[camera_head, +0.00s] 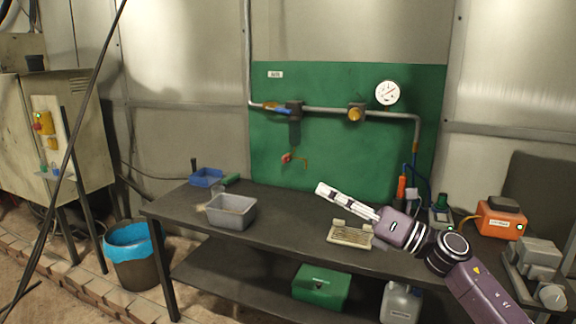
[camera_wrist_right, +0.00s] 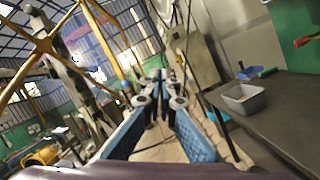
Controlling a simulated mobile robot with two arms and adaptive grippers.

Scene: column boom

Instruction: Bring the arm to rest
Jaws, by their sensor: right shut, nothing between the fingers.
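My right arm comes in from the lower right in the head view. Its gripper (camera_head: 338,197) is over the dark workbench (camera_head: 285,212), pointing left and slightly up, in front of the green panel (camera_head: 340,150). The gripper is shut and empty. In the right wrist view the fingers (camera_wrist_right: 161,76) come together at the centre, with nothing between them. The bench's grey bin (camera_wrist_right: 243,98) is to the right of the fingers there. My left gripper does not show in either view.
On the bench are a grey bin (camera_head: 232,212), a blue tray (camera_head: 206,178), a beige rack (camera_head: 350,235) below the gripper and an orange box (camera_head: 501,217). A pipe with a gauge (camera_head: 388,93) crosses the panel. A bucket (camera_head: 133,255) stands left of the bench.

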